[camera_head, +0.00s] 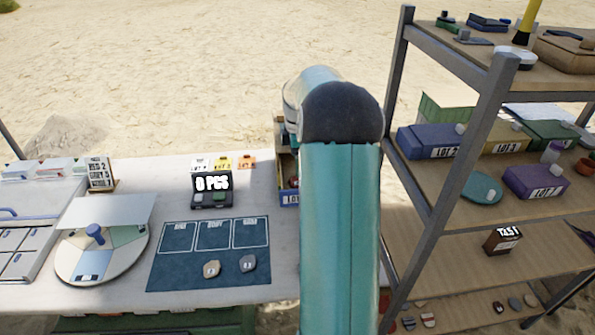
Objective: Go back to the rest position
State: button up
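My arm rises through the middle of the head view as a teal link with a dark rounded joint on top. My gripper does not show; it is outside the picture or hidden behind my arm. The white table (225,305) stands behind and to the left of the arm. On it lies a dark blue mat (170,270) with marked boxes along its far side. A tan stone (212,269) and a grey stone (248,263) lie apart on the mat's near right part.
A metal-framed shelf (455,165) with labelled boxes stands close at right. A counter display (212,188) reads "0 PCS". A round sectioned tray (75,262) is left of the mat. A box (289,199) is partly hidden by my arm. Sand lies behind.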

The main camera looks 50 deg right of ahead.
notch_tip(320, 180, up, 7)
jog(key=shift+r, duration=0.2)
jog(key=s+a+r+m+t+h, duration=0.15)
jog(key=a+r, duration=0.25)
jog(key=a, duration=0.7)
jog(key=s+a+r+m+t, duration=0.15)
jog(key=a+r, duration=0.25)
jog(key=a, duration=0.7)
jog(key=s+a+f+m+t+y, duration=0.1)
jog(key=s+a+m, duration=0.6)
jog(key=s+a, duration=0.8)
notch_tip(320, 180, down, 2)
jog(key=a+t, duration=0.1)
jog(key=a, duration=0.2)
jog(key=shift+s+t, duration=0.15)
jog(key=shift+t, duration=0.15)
